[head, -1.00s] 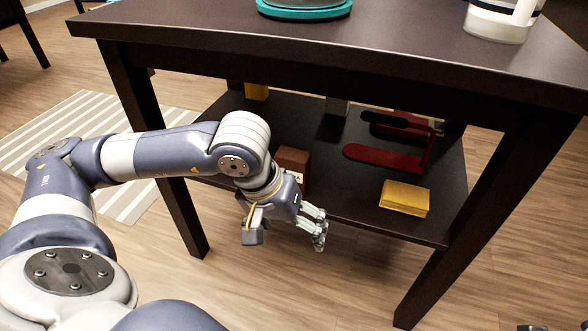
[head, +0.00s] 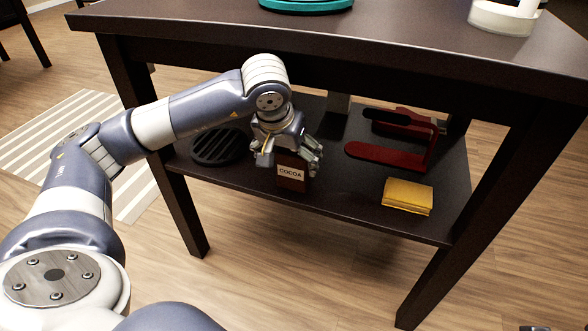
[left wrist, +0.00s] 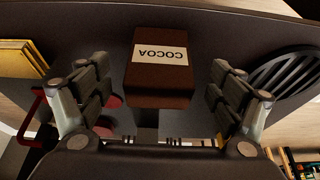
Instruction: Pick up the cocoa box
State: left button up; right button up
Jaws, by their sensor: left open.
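The cocoa box (head: 291,176) is brown with a white label reading COCOA. It stands on the lower shelf near its front edge. In the left wrist view the cocoa box (left wrist: 160,88) lies between the two fingers, label upside down, with a gap on each side. My left gripper (head: 291,158) is open, just above and around the top of the box, which its fingers partly hide in the head view. The left gripper's fingers (left wrist: 160,92) hold nothing.
On the lower shelf (head: 350,210), a black slatted round trivet (head: 218,146) lies left of the box. The tabletop (head: 400,35) overhangs the shelf.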

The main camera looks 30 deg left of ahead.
aim_at(294, 165)
pick_arm(q)
jog(key=shift+w+a, duration=0.1)
jog(key=shift+w, duration=0.5)
jog(key=b+x, duration=0.2)
jog(key=x, duration=0.3)
jog(key=c, duration=1.3)
